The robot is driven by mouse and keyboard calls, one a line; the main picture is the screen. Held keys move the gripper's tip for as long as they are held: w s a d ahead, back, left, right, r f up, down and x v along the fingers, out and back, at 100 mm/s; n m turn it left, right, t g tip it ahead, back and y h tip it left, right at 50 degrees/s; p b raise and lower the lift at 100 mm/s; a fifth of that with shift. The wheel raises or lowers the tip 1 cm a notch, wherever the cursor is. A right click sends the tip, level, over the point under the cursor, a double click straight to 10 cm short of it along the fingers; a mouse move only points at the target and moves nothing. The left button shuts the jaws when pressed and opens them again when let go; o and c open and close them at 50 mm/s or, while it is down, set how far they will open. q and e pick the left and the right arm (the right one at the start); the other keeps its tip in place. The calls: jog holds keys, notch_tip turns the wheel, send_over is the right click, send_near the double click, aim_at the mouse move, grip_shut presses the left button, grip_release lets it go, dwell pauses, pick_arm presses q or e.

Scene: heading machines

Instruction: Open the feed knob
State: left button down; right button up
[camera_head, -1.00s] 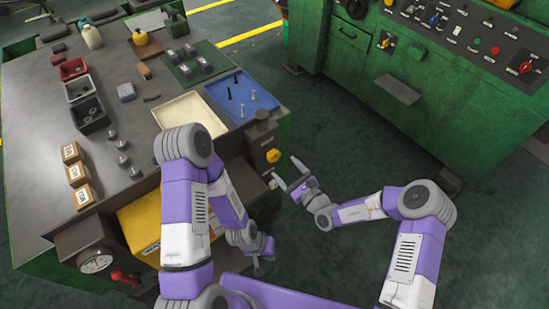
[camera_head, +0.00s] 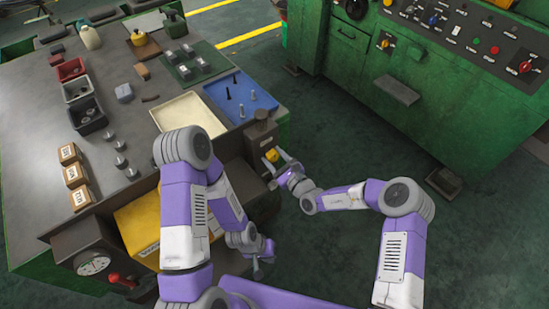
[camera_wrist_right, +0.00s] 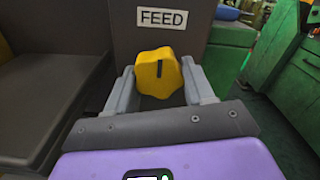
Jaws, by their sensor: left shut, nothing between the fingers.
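The yellow feed knob (camera_wrist_right: 158,73) is on a dark box below a white FEED label (camera_wrist_right: 162,18) in the right wrist view. A dark line on its face stands close to upright. In the head view the knob (camera_head: 272,155) is at the bench's right end. My right gripper (camera_head: 276,163) is open, with its fingers on either side of the knob. In the wrist view the right gripper (camera_wrist_right: 160,85) straddles it; contact cannot be told. My left gripper (camera_head: 257,268) is shut and empty, low beside the bench, away from the knob.
The bench top holds a blue tray (camera_head: 215,91) with bolts, a cream tray (camera_head: 163,118), bins and several boxes (camera_head: 82,197). A green machine with a control panel (camera_head: 470,30) stands at the right. Floor between them is free.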

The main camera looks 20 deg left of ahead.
jog(key=c, duration=0.5)
jog(key=shift+m, duration=0.3)
jog(key=shift+o, duration=0.2)
jog(key=m+p, duration=0.2)
jog(key=m, duration=0.1)
jog(key=shift+s, duration=0.1)
jog(key=m+p, duration=0.2)
jog(key=m, duration=0.2)
jog(key=shift+a, duration=0.1)
jog(key=m+p, duration=0.1)
jog(key=m, duration=0.1)
jog(key=m+p, duration=0.1)
jog(key=m, duration=0.2)
jog(key=shift+s+a+r+m, duration=0.1)
jog(key=shift+s+m, duration=0.1)
jog(key=shift+m, duration=0.1)
jog(key=shift+m+p, duration=0.45)
jog(key=shift+m, duration=1.85)
jog(key=shift+r, duration=0.1)
